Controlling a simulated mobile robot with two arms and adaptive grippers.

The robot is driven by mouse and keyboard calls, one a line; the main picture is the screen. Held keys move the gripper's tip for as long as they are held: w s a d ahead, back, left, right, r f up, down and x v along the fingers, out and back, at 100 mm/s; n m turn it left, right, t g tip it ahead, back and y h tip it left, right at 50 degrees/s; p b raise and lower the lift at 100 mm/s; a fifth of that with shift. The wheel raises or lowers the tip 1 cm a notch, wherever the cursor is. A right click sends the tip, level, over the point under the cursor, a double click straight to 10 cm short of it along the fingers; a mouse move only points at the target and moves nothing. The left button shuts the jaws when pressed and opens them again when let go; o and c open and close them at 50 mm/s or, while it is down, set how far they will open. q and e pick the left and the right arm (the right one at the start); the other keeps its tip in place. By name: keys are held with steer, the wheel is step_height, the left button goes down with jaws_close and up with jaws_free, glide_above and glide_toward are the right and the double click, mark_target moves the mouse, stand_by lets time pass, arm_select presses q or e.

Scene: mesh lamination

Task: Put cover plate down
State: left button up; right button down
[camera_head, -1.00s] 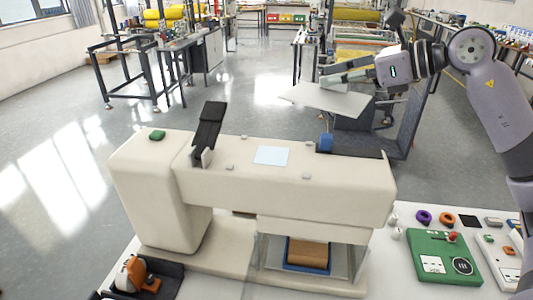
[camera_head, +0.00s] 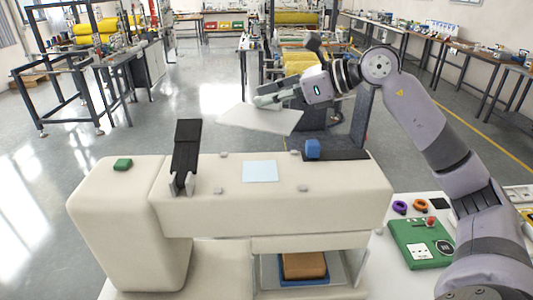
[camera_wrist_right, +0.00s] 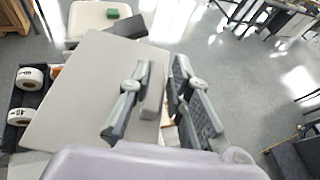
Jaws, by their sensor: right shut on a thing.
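The cover plate (camera_head: 258,120) is a flat light-grey sheet in the head view, held in the air beyond the cream machine's (camera_head: 275,205) far side. It fills the left half of the right wrist view (camera_wrist_right: 85,95), with a raised handle (camera_wrist_right: 154,92) on top. My right gripper (camera_head: 268,98) is shut on the cover plate by this handle; its fingers also show in the right wrist view (camera_wrist_right: 158,98). The plate looks roughly level and clear of the machine top. My left gripper is not in view.
A green panel (camera_head: 422,243) lies on the table at right. The right wrist view shows white rolls (camera_wrist_right: 29,79) in a dark tray. Open floor lies behind.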

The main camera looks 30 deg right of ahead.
steer(key=f, duration=0.4)
steer(key=shift+w+a, duration=0.25)
glide_above(267, 160)
step_height(267, 160, down, 5)
steer(key=shift+s+r+p, duration=0.1)
steer(key=shift+p, duration=0.3)
step_height(267, 160, down, 4)
steer(key=shift+a+r+p, duration=0.1)
steer(key=shift+p, duration=0.4)
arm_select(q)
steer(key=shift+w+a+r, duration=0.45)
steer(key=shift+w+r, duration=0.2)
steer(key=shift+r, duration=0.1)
arm_select(e)
steer(key=shift+f, duration=0.25)
steer(key=shift+f+b, duration=0.15)
steer(key=shift+b, duration=0.15)
steer(key=c, duration=1.5)
jaws_free()
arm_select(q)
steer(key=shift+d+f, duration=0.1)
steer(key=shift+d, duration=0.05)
arm_select(e)
steer(key=shift+o, duration=0.2)
